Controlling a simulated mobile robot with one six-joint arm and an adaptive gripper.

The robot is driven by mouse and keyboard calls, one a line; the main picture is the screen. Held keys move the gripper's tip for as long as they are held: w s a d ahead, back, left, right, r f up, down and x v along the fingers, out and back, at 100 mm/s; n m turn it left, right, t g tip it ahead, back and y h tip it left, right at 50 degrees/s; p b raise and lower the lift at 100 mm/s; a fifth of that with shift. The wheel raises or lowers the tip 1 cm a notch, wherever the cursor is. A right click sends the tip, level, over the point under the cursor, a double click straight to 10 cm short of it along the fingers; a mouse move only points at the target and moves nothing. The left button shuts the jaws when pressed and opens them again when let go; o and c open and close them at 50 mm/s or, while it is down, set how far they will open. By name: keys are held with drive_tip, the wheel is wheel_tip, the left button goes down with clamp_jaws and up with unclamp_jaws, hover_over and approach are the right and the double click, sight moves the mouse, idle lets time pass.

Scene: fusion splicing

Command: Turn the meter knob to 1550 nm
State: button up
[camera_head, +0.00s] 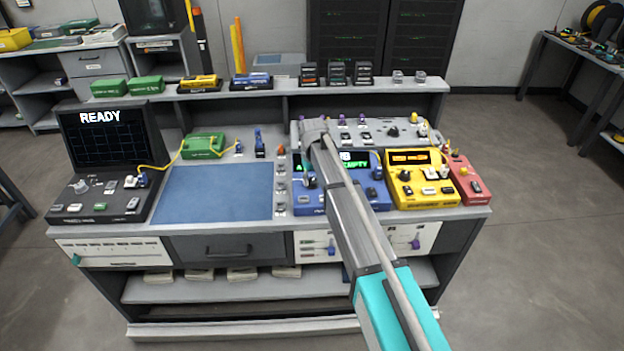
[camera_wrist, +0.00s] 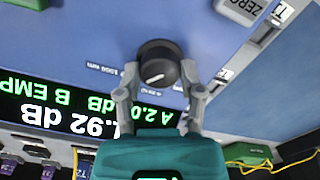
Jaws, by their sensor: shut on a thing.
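The meter is a blue box (camera_head: 376,195) on the bench, partly hidden behind my arm in the head view. Its dark display shows green and white text; in the wrist view the display (camera_wrist: 50,105) appears upside down and reads "A 2.0", "dB", "B EMP" and ".92 dB". The meter knob (camera_wrist: 158,56) is round and black with a short white pointer mark. My gripper (camera_wrist: 159,72) has a finger on each side of the knob and is shut on it. The pointer slants in the picture; the small wavelength labels beside the knob are too blurred to read surely.
A yellow meter (camera_head: 421,190) and a red box (camera_head: 467,180) stand right of the blue meter. A blue mat (camera_head: 217,192) and a "READY" screen (camera_head: 100,137) are at left. A grey panel (camera_head: 370,130) with small fittings lies behind. A ZERO button (camera_wrist: 240,10) is near the knob.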

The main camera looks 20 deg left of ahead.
drive_tip(key=shift+s+m, duration=0.1)
drive_tip(key=shift+m, duration=1)
drive_tip(key=o, duration=1.2)
